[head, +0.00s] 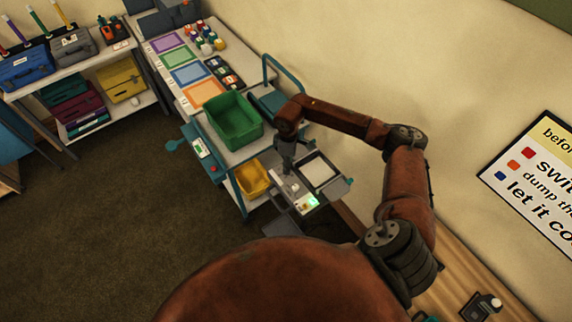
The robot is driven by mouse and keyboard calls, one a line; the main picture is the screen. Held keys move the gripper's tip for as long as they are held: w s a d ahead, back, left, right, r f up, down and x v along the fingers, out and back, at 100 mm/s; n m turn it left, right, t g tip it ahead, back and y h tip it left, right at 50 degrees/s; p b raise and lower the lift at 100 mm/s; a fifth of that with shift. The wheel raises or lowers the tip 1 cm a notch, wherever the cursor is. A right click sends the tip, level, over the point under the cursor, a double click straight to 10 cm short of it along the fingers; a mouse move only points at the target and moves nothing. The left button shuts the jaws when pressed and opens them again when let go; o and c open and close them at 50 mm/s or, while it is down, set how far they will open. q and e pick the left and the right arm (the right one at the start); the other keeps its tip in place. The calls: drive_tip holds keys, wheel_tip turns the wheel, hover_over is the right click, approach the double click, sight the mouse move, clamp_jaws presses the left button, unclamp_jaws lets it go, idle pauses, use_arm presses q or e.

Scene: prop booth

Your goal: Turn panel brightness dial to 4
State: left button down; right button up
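A small light-coloured panel (304,207) with a glowing green and yellow patch sits at the near end of the cart. My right gripper (287,174) points down at the panel's far left part, with its fingertips at or just above the surface. The dial is not clearly visible; the fingers may cover it. The dial's setting is too small to read, and I cannot tell whether the fingers are open or shut on it. My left gripper is not in view.
A white square plate (319,170) lies right of the gripper. A green bin (235,123) stands behind it on the cart, and a yellow bin (253,179) sits lower left. A wall sign (535,180) hangs at the right. Open carpet (110,220) lies left.

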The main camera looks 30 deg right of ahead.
drive_tip(key=f, duration=0.1)
drive_tip(key=w+f, duration=0.1)
drive_tip(key=shift+a+f, duration=0.15)
drive_tip(key=shift+f, duration=0.15)
drive_tip(key=shift+w+f, duration=0.1)
drive_tip(key=shift+f, duration=0.2)
drive_tip(key=shift+s, duration=0.3)
drive_tip(key=shift+w+f, duration=0.1)
drive_tip(key=shift+w, duration=0.1)
drive_tip(key=shift+c, duration=1)
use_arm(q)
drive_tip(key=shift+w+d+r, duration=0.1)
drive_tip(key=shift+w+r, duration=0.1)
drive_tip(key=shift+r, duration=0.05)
use_arm(e)
drive_tip(key=shift+s, duration=0.1)
clamp_jaws()
